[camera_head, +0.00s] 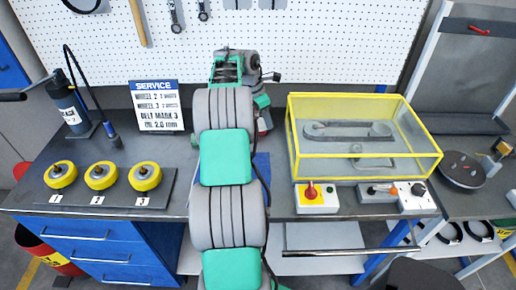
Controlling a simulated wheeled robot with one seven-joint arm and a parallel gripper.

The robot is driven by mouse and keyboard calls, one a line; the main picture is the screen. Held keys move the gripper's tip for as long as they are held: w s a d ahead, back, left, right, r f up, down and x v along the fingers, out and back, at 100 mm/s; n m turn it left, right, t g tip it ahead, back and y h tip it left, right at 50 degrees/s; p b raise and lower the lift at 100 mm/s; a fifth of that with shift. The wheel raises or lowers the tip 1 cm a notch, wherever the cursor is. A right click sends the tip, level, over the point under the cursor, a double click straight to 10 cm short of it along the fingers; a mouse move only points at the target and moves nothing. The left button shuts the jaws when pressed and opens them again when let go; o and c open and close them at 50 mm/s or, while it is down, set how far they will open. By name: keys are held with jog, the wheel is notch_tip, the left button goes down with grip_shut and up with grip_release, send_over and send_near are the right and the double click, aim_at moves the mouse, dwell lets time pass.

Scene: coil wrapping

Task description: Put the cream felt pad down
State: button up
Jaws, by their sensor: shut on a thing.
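I cannot see the cream felt pad in the head view. My own grey and green arm reaches up the middle of the picture over the bench and covers what lies behind it. My gripper's fingers are hidden behind the arm, so I cannot see what is between them. A blue flat piece (262,164) shows partly beside the arm on the dark bench top (277,203).
A yellow-framed clear guard (365,158) covers a belt drive right of the arm. Switch boxes (317,198) stand before it. Left are three yellow wheels on a numbered rack (105,202), a SERVICE sign (158,106) and a dark cylinder (70,108). A round dark plate (461,169) lies far right.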

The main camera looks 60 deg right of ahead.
notch_tip(320, 180, down, 10)
jog(key=shift+w+a+r+p, duration=0.1)
jog(key=shift+w+p, duration=0.05)
jog(key=shift+p, duration=0.35)
jog(key=o, duration=1.3)
jog(key=shift+f, duration=0.2)
